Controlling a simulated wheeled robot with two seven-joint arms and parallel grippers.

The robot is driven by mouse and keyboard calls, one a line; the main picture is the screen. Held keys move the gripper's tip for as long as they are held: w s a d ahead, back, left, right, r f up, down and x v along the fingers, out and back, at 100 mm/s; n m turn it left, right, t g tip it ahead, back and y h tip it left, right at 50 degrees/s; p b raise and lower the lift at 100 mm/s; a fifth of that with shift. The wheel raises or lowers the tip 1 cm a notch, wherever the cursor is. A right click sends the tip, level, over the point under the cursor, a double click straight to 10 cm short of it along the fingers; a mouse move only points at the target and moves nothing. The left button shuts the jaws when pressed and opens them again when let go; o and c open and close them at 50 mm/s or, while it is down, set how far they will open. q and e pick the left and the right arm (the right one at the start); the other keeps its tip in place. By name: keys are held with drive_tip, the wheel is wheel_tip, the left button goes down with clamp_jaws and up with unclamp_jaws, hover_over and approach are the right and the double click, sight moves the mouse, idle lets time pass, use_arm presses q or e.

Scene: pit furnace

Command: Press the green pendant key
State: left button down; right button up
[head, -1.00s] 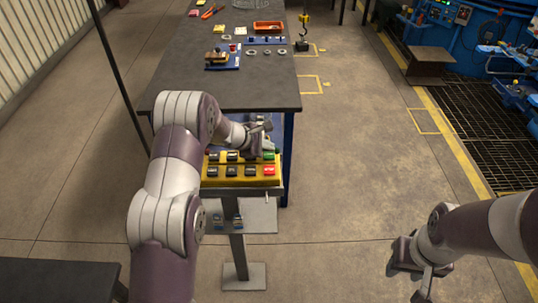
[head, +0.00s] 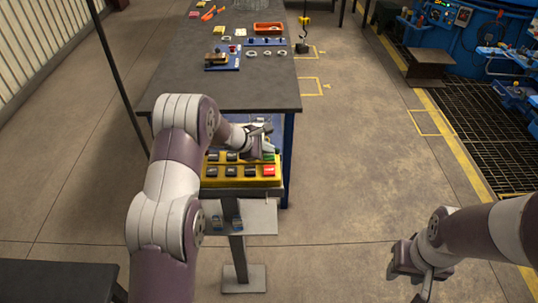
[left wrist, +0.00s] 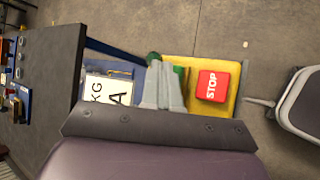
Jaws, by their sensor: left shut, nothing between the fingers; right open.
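The yellow pendant (head: 210,182) is a box with two rows of keys, mostly black, on a stand at the near end of the table. The green key (head: 269,157) is at the right end of its far row, and the red STOP key (head: 268,171) is just below it. My left gripper (head: 266,150) is shut and empty at the green key; contact cannot be told. In the left wrist view the shut fingers (left wrist: 161,75) partly hide the green key (left wrist: 182,76), beside the red STOP key (left wrist: 212,86). My right gripper (head: 408,283) is open and empty at lower right, far from the pendant.
The dark table (head: 240,95) behind the pendant carries an orange tray (head: 268,28), a blue-based fixture (head: 222,61) and several small parts. A hook (head: 302,45) hangs to its right. The floor between table and yellow line is clear.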

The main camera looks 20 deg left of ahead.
sight(267, 156)
use_arm(q)
drive_tip(key=shift+f+b, duration=0.25)
drive_tip(key=shift+b, duration=0.05)
drive_tip(key=shift+r, duration=0.1)
idle(0.5)
drive_tip(key=shift+r+p, duration=0.5)
drive_tip(key=shift+r, duration=0.25)
drive_tip(key=shift+r+p, duration=1.65)
drive_tip(key=shift+r, duration=0.85)
